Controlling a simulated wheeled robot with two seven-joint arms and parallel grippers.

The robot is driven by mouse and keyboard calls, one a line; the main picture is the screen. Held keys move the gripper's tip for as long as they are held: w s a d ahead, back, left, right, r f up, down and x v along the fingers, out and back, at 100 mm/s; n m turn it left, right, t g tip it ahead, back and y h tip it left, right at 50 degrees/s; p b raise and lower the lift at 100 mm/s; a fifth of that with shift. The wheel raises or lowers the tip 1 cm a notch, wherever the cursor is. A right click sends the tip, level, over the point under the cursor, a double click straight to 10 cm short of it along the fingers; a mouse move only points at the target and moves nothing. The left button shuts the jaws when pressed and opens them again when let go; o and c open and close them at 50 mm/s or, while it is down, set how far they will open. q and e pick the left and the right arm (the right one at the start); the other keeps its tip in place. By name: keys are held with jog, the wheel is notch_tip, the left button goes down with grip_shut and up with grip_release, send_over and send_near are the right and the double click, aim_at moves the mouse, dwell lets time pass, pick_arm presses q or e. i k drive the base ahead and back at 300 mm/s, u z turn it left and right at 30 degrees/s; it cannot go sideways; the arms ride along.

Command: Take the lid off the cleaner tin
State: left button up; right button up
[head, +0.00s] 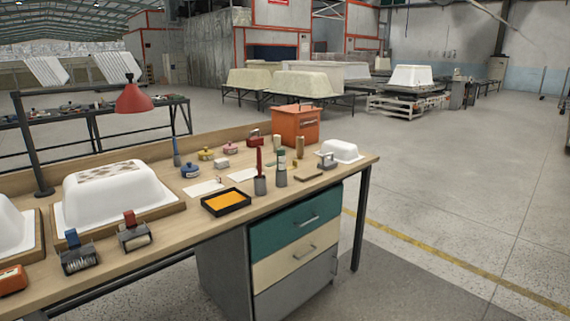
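Several small round containers with knobbed tops stand toward the back of the workbench: a blue one (190,171), a yellow one (206,154) and a pink one (230,149). Each looks closed. A grey-green cylinder with a dark top (281,174) stands upright nearer the bench's right part, and a tan cylinder (300,147) stands behind it. No label is readable, so I cannot tell which is the cleaner tin. Neither of my grippers is in view.
The wooden workbench (262,220) also holds a black tray with an orange pad (226,201), an orange box (296,125), white tub shells (115,190) and a red lamp (133,98). Drawers (297,222) sit beneath. The floor (460,190) to the right is open.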

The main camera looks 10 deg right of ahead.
aim_at(189, 167)
jog(key=z, duration=1.1)
jog(key=i, duration=2.35)
jog(key=u, duration=1.6)
